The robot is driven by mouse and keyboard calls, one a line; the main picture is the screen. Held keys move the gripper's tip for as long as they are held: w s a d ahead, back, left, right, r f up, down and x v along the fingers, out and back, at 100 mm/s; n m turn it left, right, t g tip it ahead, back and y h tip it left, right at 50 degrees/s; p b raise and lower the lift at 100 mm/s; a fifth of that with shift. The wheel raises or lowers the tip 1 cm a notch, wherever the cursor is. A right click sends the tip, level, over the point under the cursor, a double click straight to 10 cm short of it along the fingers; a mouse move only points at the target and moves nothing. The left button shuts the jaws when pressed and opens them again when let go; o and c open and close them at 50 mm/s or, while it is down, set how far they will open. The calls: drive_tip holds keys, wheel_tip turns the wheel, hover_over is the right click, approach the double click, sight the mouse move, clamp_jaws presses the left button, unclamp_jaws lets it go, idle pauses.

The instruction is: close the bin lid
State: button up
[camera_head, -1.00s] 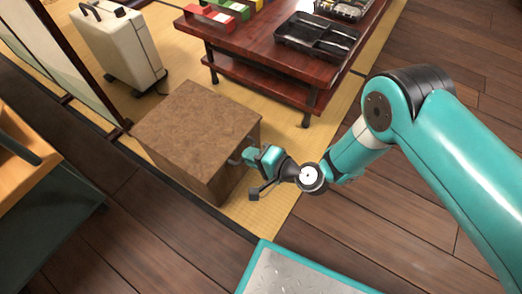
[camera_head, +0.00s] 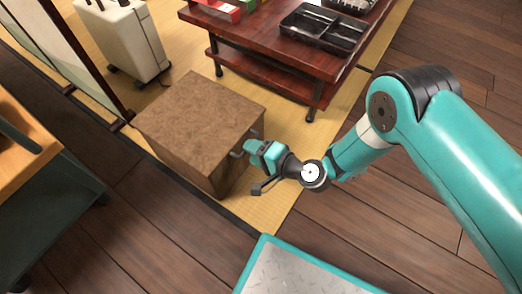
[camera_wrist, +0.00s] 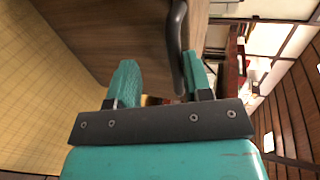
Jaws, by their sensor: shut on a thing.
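A brown box (camera_head: 195,120), the only bin-like thing in view, stands on the tatami with a flat top. No raised lid shows, and I cannot tell a lid seam. A curved grey handle (camera_head: 239,153) sits on its right-hand face. My gripper (camera_head: 250,147) is at this handle, to the right of the box. In the wrist view the dark handle (camera_wrist: 176,45) comes down between the fingers of my gripper (camera_wrist: 160,80), close to the right finger. My gripper is shut on the handle; the exact contact is hard to see.
A low red-brown table (camera_head: 285,52) with a black divided tray (camera_head: 322,32) stands behind the box. An orange-topped cart (camera_head: 20,150) is at the left. The wooden floor (camera_head: 160,235) in front is clear.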

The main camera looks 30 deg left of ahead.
drive_tip(key=shift+s+d+f, duration=0.15)
drive_tip(key=shift+s+f, duration=0.05)
drive_tip(key=p+v, duration=1.1)
drive_tip(key=v, duration=0.6)
drive_tip(key=shift+w+r, duration=0.15)
drive_tip(key=shift+w, duration=0.05)
drive_tip(key=shift+d, duration=0.1)
